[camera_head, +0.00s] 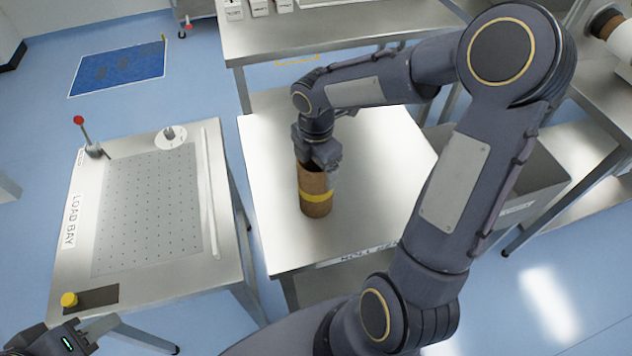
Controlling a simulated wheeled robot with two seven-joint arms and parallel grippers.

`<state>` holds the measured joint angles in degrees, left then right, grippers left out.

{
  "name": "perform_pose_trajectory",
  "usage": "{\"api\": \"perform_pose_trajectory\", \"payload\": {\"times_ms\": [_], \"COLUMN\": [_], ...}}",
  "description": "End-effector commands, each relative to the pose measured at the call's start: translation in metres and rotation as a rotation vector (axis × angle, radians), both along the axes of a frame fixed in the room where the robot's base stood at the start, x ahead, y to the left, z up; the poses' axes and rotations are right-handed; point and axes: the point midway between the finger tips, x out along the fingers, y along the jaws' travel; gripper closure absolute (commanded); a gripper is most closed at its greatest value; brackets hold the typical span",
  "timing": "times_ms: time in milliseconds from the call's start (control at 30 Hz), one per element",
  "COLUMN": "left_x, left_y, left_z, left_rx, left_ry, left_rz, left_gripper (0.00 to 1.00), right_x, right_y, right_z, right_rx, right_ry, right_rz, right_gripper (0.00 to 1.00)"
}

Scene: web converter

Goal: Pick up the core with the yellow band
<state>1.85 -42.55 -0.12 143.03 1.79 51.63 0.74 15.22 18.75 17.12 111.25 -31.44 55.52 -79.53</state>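The brown cardboard core with the yellow band (315,197) stands upright on the middle steel table (385,165). Its band is around its lower half. My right gripper (326,163) points down at the core's top and overlaps its upper rim. Its fingers are partly hidden, so I cannot tell whether they grip the core or only sit around it. My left gripper (62,340) is at the bottom left corner, in front of the load bay table, and is cut off by the frame. Its fingers are not clear.
The load bay table (150,270) at left carries a perforated plate, a red-knobbed lever (85,135), a white disc (171,135) and a yellow button (69,299). A grey bin (535,185) stands right of the middle table. Another steel table (300,40) is behind.

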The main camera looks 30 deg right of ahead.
Motion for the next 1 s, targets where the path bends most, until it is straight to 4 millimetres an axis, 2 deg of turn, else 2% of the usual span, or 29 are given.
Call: {"api": "perform_pose_trajectory", "payload": {"times_ms": [33,300,667,867,1000], "left_x": [0.000,0.000,0.000,0.000,0.000], "left_y": [0.000,0.000,0.000,0.000,0.000], "left_z": [0.000,0.000,0.000,0.001,-0.002], "left_rx": [0.000,0.000,0.000,0.000,0.000], "left_ry": [0.000,0.000,0.000,0.000,0.000], "left_rz": [0.000,0.000,0.000,0.000,0.000], "left_gripper": [0.64,0.64,0.64,0.64,0.64], "right_x": [0.000,0.000,0.001,0.001,-0.023], "right_y": [0.000,0.000,0.000,0.000,-0.003], "right_z": [0.000,0.000,0.006,0.032,0.061], "right_rx": [0.000,0.000,-0.001,-0.001,-0.003], "right_ry": [0.000,0.000,-0.002,-0.005,-0.010], "right_rz": [0.000,0.000,0.000,-0.001,-0.003], "right_gripper": [0.28,0.62,0.62,0.62,0.62]}}
